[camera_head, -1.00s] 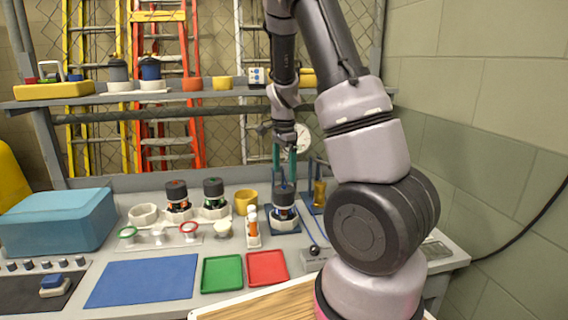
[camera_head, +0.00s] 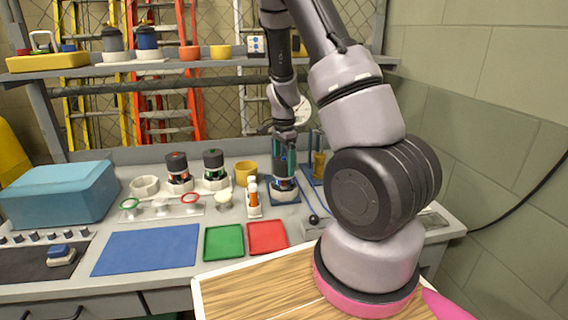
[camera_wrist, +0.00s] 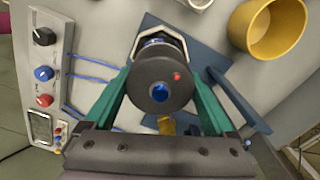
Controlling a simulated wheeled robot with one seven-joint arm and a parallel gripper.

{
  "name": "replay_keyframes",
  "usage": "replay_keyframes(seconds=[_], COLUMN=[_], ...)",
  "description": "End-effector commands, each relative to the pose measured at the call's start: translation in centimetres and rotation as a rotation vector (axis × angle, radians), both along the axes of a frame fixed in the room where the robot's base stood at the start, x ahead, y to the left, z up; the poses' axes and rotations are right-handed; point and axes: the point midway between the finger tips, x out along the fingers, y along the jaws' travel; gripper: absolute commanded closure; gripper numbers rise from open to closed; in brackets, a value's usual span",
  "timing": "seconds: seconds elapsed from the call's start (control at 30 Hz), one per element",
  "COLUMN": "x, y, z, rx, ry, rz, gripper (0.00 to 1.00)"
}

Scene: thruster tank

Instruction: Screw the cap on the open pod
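A pod (camera_head: 284,186) with a white base and blue band stands upright on a blue plate at the back of the bench. A dark round cap (camera_wrist: 150,84) with a blue centre and a red dot sits on top of it. Whether its thread is engaged cannot be seen. My gripper (camera_head: 284,166) points down over it, its teal fingers on both sides of the cap. In the wrist view the fingers of my gripper (camera_wrist: 160,76) lie close against the cap's sides. Whether they press on it cannot be told.
Two dark-topped pods, red (camera_head: 178,172) and green (camera_head: 213,170), stand to the left. A yellow cup (camera_head: 246,174) and an orange-and-white bottle (camera_head: 254,198) are close by. A control box (camera_wrist: 45,75) with knobs is beside the pod. Trays and a blue mat (camera_head: 146,250) lie in front.

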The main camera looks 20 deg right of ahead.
Motion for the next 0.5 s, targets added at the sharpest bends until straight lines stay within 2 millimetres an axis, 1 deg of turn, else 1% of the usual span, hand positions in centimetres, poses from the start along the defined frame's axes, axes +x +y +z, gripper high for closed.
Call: replay_keyframes(seconds=[0.03, 0.07, 0.1, 0.17, 0.2, 0.23, 0.4, 0.47, 0.5], x=[0.0, 0.0, 0.0, 0.0, 0.0, 0.0, 0.01, 0.0, 0.0], y=[0.0, 0.01, 0.01, 0.01, 0.01, 0.01, 0.01, 0.03, 0.07], z=[0.0, 0.0, 0.01, 0.01, 0.01, 0.01, 0.01, 0.0, -0.01], rx=[0.0, 0.0, 0.0, 0.0, 0.0, 0.0, 0.0, 0.0, 0.0], ry=[0.0, 0.0, 0.0, 0.0, 0.0, 0.0, 0.0, 0.0, 0.001], rz=[0.0, 0.0, 0.0, 0.0, 0.0, 0.0, -0.002, -0.028, -0.071], gripper=[0.54, 0.65, 0.19, 0.42, 0.57, 0.6, 0.6, 0.6, 0.6])
